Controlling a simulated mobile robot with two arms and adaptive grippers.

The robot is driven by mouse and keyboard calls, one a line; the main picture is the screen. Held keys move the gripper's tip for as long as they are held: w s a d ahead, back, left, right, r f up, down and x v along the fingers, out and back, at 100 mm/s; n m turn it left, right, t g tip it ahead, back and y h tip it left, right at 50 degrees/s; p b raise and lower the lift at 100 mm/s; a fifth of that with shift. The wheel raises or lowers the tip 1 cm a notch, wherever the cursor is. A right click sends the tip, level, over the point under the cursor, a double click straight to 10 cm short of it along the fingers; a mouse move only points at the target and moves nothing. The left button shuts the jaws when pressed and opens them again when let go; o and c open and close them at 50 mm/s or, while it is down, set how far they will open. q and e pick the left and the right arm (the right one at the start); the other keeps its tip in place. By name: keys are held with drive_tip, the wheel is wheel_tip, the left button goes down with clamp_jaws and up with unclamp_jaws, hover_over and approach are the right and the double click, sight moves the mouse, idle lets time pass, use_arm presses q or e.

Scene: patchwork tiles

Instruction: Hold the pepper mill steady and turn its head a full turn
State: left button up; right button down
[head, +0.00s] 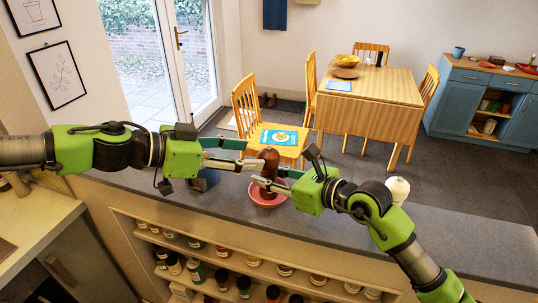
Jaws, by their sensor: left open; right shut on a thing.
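The brown pepper mill (268,158) stands upright above the grey counter, its rounded head at the top. My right gripper (271,179) is shut on the mill's lower body, coming in from the right. My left gripper (251,156) is open near the mill's head, coming in from the left, with its fingers pointing at it. I cannot tell whether the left fingers touch the mill. The mill's base is hidden behind the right fingers and near a pink bowl (267,202); I cannot tell whether it is in the bowl or above it.
A dark blue box-like thing (204,180) is on the grey counter (335,222), under my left gripper. A white rounded object (398,188) stands behind my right arm. Shelves below hold several jars (196,270). Beyond the counter are a wooden table (385,88) and chairs.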

sight(261, 154)
use_arm(q)
drive_tip(key=x, duration=0.7)
drive_tip(key=shift+r, duration=0.1)
drive_tip(key=c, duration=1.2)
